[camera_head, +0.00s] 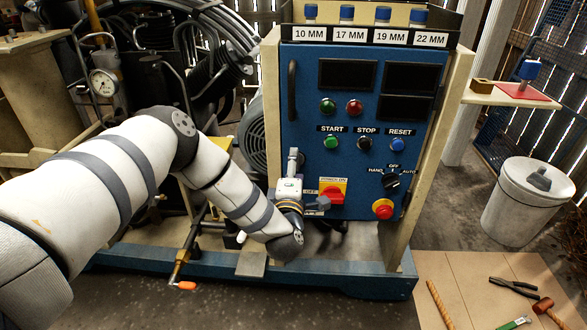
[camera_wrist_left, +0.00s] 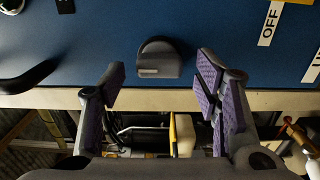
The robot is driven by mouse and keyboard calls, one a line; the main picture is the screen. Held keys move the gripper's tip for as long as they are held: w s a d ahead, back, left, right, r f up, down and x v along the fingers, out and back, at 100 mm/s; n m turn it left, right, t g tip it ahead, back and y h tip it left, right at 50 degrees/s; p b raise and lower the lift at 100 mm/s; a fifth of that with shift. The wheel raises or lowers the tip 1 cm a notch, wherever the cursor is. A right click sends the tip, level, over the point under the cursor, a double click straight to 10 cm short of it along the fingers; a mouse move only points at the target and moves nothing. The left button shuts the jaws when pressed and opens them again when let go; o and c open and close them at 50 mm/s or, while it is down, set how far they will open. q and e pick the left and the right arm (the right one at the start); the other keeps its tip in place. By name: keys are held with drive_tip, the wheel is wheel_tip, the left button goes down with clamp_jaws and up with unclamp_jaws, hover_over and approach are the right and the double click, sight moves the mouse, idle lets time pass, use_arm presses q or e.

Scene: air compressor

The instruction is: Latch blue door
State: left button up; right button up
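The blue door (camera_head: 315,110) is the panel front of the compressor cabinet and looks flush with its tan frame; it also fills the top of the left wrist view (camera_wrist_left: 100,40). A black door handle (camera_head: 292,90) stands at its left edge. A small dark rounded latch knob (camera_wrist_left: 158,60) sits near the door's edge, hidden behind my gripper in the head view. My left gripper (camera_head: 305,183) is open before the door's lower left. In the wrist view its purple-padded fingers (camera_wrist_left: 160,78) are on either side of the knob, apparently not touching it. My right gripper is not in view.
A red and yellow power switch (camera_head: 332,191) is close to my left gripper. A red emergency button (camera_head: 382,208) and selector knob (camera_head: 392,181) are farther right. A valve lever with an orange tip (camera_head: 185,285) is below my arm. Tools lie on a board (camera_head: 460,275) at lower right.

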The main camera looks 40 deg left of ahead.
use_arm(q)
drive_tip(key=v, duration=1.2)
